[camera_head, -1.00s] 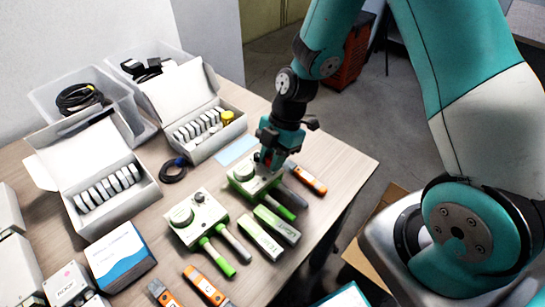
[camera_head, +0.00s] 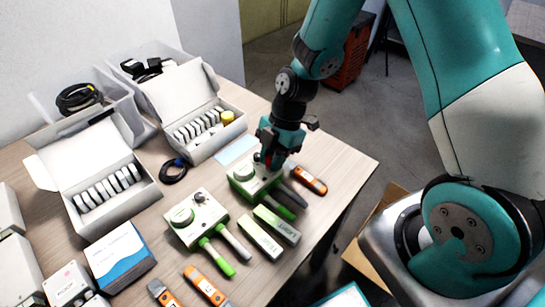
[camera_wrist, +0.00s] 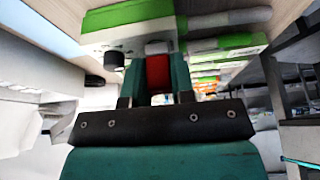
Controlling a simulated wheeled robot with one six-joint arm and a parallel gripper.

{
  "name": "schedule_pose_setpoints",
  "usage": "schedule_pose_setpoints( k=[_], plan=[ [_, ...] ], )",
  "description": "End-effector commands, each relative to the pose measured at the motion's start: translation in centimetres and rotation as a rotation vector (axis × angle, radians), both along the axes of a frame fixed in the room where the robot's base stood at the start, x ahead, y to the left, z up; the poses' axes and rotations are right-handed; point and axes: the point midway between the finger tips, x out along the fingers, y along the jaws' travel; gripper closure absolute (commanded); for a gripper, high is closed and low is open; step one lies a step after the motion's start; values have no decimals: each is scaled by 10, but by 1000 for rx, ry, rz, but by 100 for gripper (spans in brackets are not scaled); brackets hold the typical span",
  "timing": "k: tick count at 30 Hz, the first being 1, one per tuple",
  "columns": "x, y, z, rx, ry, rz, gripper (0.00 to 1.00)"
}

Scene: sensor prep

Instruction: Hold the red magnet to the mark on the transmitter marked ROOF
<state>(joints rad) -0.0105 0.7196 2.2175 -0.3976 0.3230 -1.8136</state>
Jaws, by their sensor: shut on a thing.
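My gripper (camera_head: 268,158) points down over the right-hand green-and-white transmitter (camera_head: 243,172), at its back right side. In the wrist view the fingers (camera_wrist: 157,78) are shut on the red magnet (camera_wrist: 158,72). The magnet's far end is close to the transmitter's pale face (camera_wrist: 125,33), by a whitish piece. I cannot tell whether they touch. A second, similar transmitter (camera_head: 207,212) stands to the front left, clear of the gripper. No lettering on either transmitter can be read, so I cannot tell which says ROOF. The mark is not clearly visible.
Green-and-white blocks (camera_head: 260,240), orange-and-grey tools (camera_head: 310,180) and a blue-white box (camera_head: 122,256) lie around the transmitters. Two open white boxes (camera_head: 150,190) of small pale units stand behind left. The table's right edge is near. A light blue sheet (camera_head: 236,148) lies flat behind.

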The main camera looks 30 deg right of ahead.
Motion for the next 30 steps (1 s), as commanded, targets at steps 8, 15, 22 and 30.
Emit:
schedule_pose_setpoints(
  k=[8,15,22,30],
  plan=[
    [0,0,5,0,0,0,92],
    [0,0,25,0,-1,1,92],
    [0,0,44,0,-1,1,92],
    [0,0,67,0,-1,1,92]
  ],
)
